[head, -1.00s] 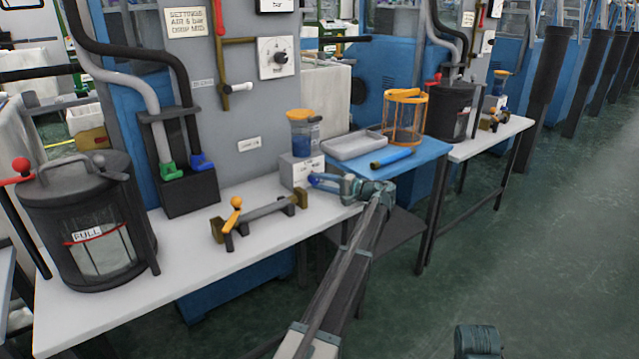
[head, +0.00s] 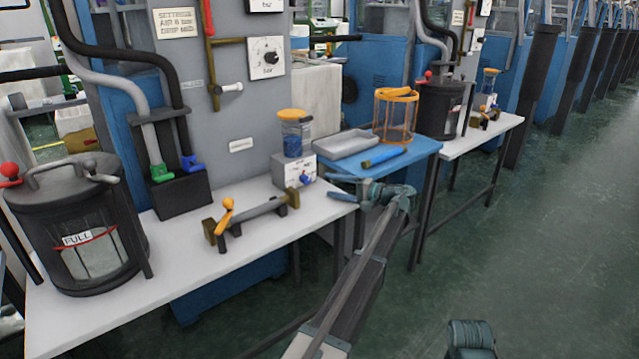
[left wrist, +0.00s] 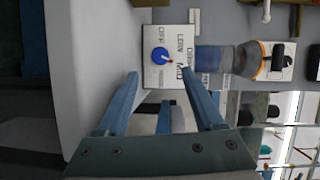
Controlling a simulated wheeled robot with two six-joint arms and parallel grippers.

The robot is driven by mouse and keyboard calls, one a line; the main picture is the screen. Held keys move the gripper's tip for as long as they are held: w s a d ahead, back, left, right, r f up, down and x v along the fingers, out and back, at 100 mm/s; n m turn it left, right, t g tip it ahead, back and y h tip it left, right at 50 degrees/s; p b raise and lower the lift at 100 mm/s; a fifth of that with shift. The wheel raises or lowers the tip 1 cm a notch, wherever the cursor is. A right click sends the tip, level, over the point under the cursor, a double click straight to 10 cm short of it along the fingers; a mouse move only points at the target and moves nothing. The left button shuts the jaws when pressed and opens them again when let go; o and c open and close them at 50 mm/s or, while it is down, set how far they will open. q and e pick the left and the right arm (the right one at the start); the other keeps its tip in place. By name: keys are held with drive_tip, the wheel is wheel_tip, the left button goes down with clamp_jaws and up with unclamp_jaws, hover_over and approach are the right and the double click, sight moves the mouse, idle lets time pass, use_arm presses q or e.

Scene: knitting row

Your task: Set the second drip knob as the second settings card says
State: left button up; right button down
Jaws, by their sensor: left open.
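The drip knob is a blue round knob (left wrist: 158,55) with a small red-and-white pointer, on the front of a white box (left wrist: 150,78). The pointer points right and slightly down in the left wrist view; printed words around it include LOW and what looks like MID. In the head view the box (head: 279,170) stands under an orange-lidded jar (head: 295,133). My left gripper (head: 367,191) is open and empty, in front of the box; its fingertips (left wrist: 158,75) straddle the line to the knob, apart from it. A settings card (head: 176,22) on the grey panel reads roughly AIR 6 bar, DRIP MED.
A lever bar (head: 258,212) and a black FULL canister (head: 85,232) stand on the white bench.

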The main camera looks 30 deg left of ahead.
use_arm(q)
drive_tip(key=shift+d+r, duration=0.15)
drive_tip(key=shift+d, duration=2.6)
